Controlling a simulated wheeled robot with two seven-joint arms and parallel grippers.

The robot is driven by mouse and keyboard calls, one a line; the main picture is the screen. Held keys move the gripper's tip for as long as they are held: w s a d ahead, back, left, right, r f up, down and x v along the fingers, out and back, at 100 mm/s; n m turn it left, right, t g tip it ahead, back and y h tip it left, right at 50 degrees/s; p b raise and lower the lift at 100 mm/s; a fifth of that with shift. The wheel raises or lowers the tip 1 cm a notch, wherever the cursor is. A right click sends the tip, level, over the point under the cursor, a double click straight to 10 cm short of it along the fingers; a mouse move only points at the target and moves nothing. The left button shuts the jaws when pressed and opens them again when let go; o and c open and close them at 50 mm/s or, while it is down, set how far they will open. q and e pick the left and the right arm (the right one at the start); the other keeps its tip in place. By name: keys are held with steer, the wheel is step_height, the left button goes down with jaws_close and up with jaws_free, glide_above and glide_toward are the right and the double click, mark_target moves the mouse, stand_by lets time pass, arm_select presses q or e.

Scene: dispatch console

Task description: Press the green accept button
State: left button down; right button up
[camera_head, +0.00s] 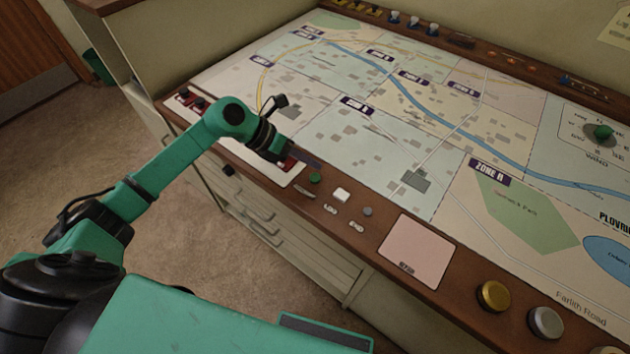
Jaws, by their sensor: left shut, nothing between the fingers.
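The green button (314,179) is a small round cap on the wooden front rail of the console (379,210). My left gripper (312,161) comes in from the left and is shut and empty. Its fingertips are just behind the green button in the picture, close to it; I cannot tell their height above the console. The button is not covered by the gripper. My right gripper is not in view.
A red part (288,164) lies under the gripper. A pink pad (416,250) and gold (494,295) and silver (545,322) knobs are farther right. A map covers the console top.

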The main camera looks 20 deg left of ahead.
mark_target(320, 178)
arm_select(q)
steer(key=shift+f+b, duration=0.9)
steer(key=shift+f, duration=0.5)
stand_by(0.8)
steer(key=shift+f+b, duration=0.35)
steer(key=shift+b, duration=0.1)
steer(key=shift+f+b, duration=0.4)
steer(key=shift+f, duration=0.05)
stand_by(0.3)
steer(key=shift+r, duration=0.1)
steer(key=shift+r+p, duration=0.55)
steer(key=shift+r, duration=0.2)
step_height(320, 178, up, 5)
steer(key=p, duration=0.3)
steer(key=shift+r, duration=0.1)
